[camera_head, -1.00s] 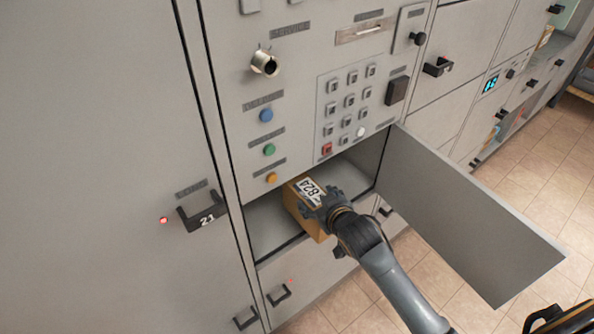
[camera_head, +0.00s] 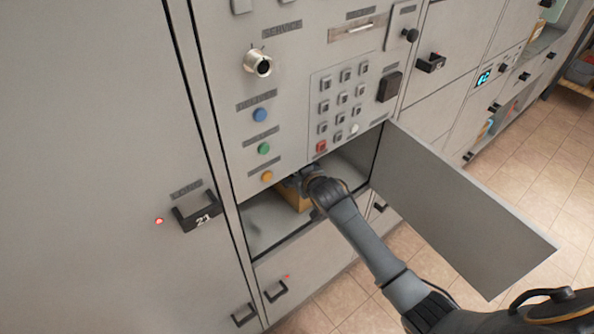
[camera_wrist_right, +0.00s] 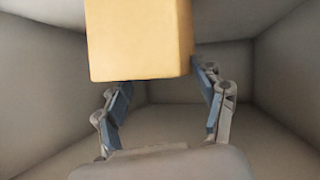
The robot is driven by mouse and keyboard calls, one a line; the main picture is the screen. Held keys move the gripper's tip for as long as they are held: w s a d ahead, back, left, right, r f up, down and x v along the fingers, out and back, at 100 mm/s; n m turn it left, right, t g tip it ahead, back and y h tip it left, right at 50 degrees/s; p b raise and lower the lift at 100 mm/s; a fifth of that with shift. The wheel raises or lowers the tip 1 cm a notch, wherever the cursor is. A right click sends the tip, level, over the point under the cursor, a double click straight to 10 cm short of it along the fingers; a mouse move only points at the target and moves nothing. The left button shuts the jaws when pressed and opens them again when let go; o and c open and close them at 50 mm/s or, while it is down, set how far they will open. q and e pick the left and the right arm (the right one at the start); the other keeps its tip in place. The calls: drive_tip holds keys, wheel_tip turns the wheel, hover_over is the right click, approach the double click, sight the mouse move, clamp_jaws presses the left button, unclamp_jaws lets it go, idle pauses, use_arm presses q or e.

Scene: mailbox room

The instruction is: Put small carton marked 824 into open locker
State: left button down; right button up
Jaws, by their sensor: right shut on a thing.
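The small carton (camera_head: 293,197) is inside the open locker (camera_head: 262,226), below the keypad panel; its 824 label is hidden behind my gripper in the head view. My right gripper (camera_head: 303,184) reaches into the locker and is shut on the carton. In the right wrist view the carton (camera_wrist_right: 138,40) is a plain tan box between the two fingers (camera_wrist_right: 160,88), with the grey locker walls (camera_wrist_right: 285,80) around it. I cannot tell whether the carton touches the locker floor. My left gripper is not in view.
The locker door (camera_head: 460,210) stands open to the right of my forearm. The keypad (camera_head: 342,100) and coloured buttons (camera_head: 262,148) are just above the opening. A closed locker with handle 21 (camera_head: 197,212) is at the left. Tiled floor (camera_head: 525,165) is free at right.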

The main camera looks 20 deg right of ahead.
drive_tip(key=shift+w+f, duration=0.1)
drive_tip(key=o, duration=1.9)
drive_tip(key=shift+c, duration=0.2)
drive_tip(key=v, duration=1.2)
